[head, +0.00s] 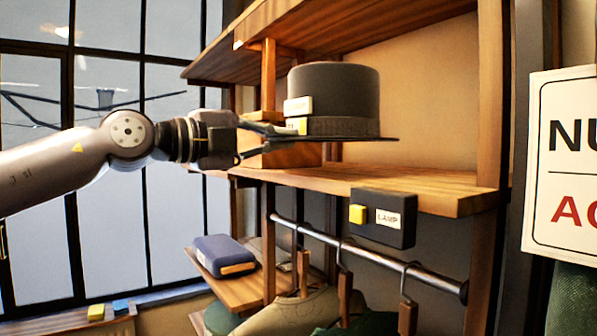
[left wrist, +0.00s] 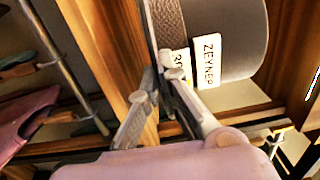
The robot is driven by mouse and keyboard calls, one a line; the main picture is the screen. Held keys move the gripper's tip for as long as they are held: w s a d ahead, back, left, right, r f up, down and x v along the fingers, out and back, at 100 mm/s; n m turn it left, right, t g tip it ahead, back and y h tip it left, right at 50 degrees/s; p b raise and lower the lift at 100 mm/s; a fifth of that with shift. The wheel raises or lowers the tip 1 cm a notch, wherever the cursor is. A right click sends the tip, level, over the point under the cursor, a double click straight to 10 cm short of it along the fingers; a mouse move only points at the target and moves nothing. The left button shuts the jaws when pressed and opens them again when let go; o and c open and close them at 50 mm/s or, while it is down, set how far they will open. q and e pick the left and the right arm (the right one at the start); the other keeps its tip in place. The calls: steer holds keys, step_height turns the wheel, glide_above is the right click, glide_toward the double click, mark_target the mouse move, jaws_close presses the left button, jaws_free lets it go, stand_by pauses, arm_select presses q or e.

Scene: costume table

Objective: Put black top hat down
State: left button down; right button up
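The black top hat (head: 345,88) is upright in the head view, with its brim level and its crown up. Its brim appears a little above the wooden shelf board (head: 440,196), but I cannot tell the exact gap. My left gripper (head: 290,136) reaches in from the left and is shut on the near left edge of the brim. In the left wrist view the fingers (left wrist: 163,82) pinch the brim beside the hat's crown (left wrist: 238,38). White name tags, one reading ZEYNEP (left wrist: 208,62), are on the hat. My right gripper is in neither view.
A wooden box (head: 285,155) stands behind the brim on the shelf. A black LAMP switch box (head: 383,217) is on the shelf's front edge. An upper shelf (head: 330,30) is above. Below are a rail (head: 370,256) with hanging clothes and a blue case (head: 224,255).

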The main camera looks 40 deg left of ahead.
arm_select(q)
steer(key=f, duration=0.6)
steer(key=shift+w+d, duration=0.1)
steer(key=shift+w, duration=0.2)
steer(key=c, duration=2.1)
jaws_free()
steer(key=shift+o, duration=1.4)
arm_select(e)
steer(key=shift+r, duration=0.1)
